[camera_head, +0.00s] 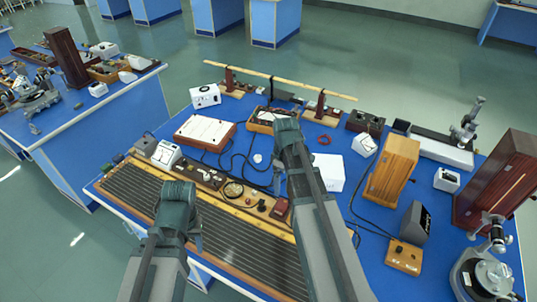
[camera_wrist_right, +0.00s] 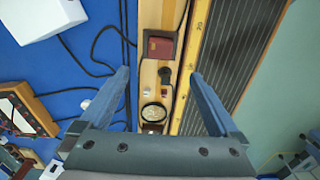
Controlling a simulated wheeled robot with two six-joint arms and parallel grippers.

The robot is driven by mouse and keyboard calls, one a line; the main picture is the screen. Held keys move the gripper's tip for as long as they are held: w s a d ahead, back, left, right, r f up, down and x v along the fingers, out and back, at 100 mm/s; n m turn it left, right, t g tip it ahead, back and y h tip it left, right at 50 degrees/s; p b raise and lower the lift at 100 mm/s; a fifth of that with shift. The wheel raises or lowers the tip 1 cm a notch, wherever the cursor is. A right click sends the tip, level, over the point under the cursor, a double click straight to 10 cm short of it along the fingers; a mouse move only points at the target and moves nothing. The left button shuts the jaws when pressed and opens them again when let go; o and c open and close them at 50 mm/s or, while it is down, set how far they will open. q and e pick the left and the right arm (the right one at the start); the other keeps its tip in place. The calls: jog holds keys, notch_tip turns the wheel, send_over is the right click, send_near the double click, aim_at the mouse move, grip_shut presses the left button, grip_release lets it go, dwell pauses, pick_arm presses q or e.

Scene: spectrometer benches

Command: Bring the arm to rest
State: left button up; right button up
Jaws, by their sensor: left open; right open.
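My left gripper (camera_head: 178,190) is in the lower left of the head view, above the wooden board with dark ridged strips (camera_head: 150,193) at the bench's front edge. Its fingers are mostly hidden behind its own body. My right gripper (camera_head: 287,128) is further right and reaches further over the blue bench (camera_head: 250,168). In the right wrist view its two fingers (camera_wrist_right: 159,77) are spread apart with nothing held. Between and beyond them are the wooden strip, a dark red block (camera_wrist_right: 159,47) and a round black-rimmed dial (camera_wrist_right: 153,112).
Instruments crowd the bench: a white-topped box (camera_head: 205,132), a white block (camera_head: 329,171), a wooden box (camera_head: 393,168), a dark wooden cabinet (camera_head: 500,180) and a microscope (camera_head: 487,275). Black cables lie between them. A long rod (camera_head: 280,80) spans the back. Floor (camera_head: 400,70) beyond is clear.

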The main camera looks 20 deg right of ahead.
jog(key=s+a+f+m+b, duration=0.2)
jog(key=s+a, duration=0.5)
jog(key=a, duration=0.3)
jog(key=s+a+f+m+h+b, duration=0.1)
jog(key=s+a+f+m+b, duration=0.1)
jog(key=s+a, duration=0.4)
jog(key=a, duration=0.5)
jog(key=shift+s+a+f+m+b, duration=0.2)
jog(key=shift+s+f+m+b, duration=0.05)
jog(key=shift+s+m+b, duration=0.1)
